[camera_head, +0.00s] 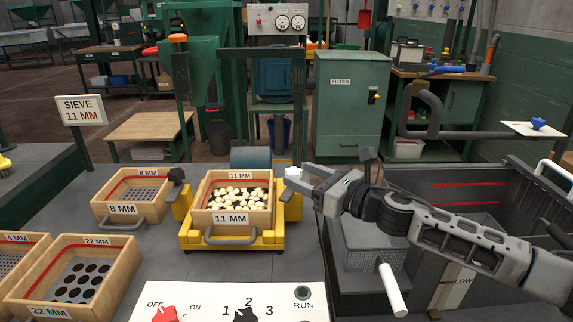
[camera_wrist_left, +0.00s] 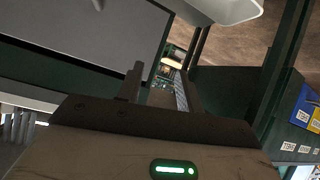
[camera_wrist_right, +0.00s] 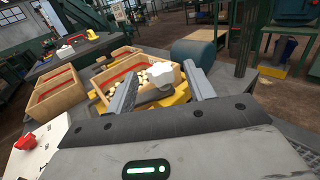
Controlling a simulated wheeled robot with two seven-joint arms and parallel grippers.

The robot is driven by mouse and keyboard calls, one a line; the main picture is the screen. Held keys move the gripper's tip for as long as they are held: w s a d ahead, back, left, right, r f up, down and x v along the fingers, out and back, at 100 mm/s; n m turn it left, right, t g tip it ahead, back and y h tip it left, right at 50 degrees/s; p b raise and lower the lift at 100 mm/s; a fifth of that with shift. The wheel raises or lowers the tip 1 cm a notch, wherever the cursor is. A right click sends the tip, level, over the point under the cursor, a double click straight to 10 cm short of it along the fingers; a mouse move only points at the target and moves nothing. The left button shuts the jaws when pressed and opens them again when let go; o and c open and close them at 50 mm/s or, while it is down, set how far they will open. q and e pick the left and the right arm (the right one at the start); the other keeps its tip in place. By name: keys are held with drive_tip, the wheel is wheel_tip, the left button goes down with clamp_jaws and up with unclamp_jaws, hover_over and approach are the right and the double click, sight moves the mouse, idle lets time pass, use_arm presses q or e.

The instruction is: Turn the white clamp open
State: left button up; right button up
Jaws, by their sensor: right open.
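The white clamp (camera_head: 293,171) sits on the right yellow post of the sieve shaker (camera_head: 189,240). It also shows in the right wrist view (camera_wrist_right: 161,74), between the fingertips as seen from there. My right gripper (camera_head: 298,175) is open, its fingers reaching from the right to just beside the clamp. Whether they touch it I cannot tell. A dark clamp (camera_head: 176,175) sits on the left post. The 11 MM sieve box (camera_head: 231,219), holding pale round pieces, rests between the posts. My left gripper (camera_wrist_left: 158,85) is open and empty in the left wrist view, out of the head view.
Wooden sieve boxes marked 8 MM (camera_head: 122,209) and 22 MM (camera_head: 47,312) stand at left. A control panel (camera_head: 230,303) with knobs is at the front. A bin with a mesh basket (camera_head: 362,260) and a white-handled tool (camera_head: 391,290) lie under my right arm.

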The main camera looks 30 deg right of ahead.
sight(287, 169)
drive_tip(key=shift+p+x, duration=0.55)
drive_tip(key=shift+x, duration=2.05)
drive_tip(key=shift+c, duration=0.3)
